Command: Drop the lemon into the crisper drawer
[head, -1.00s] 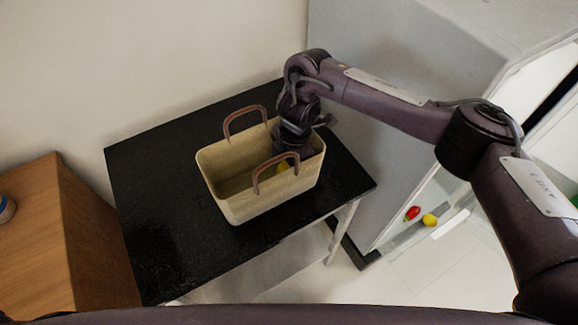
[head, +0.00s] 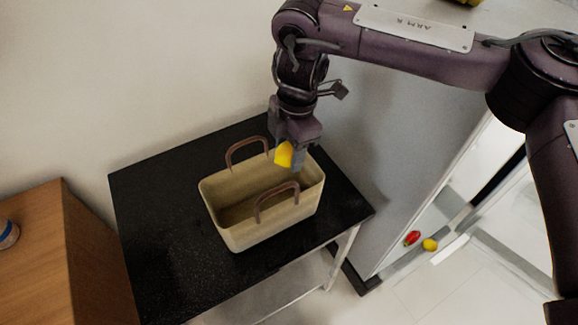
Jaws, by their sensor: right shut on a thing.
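A yellow lemon (head: 284,154) is held in my right gripper (head: 291,155), which is shut on it above the basket. The beige basket (head: 268,232) with two brown handles stands on the black table, and its visible inside looks empty. Another yellow fruit (head: 430,245) and a red one (head: 412,238) lie low at the open fridge, in what may be the crisper drawer (head: 450,249); its shape is hard to make out. My left gripper is not in view.
The black table (head: 160,215) has free room left of the basket. The grey side of the fridge (head: 375,165) rises right of the table, with its opening further right. A wooden cabinet (head: 60,250) stands at the left.

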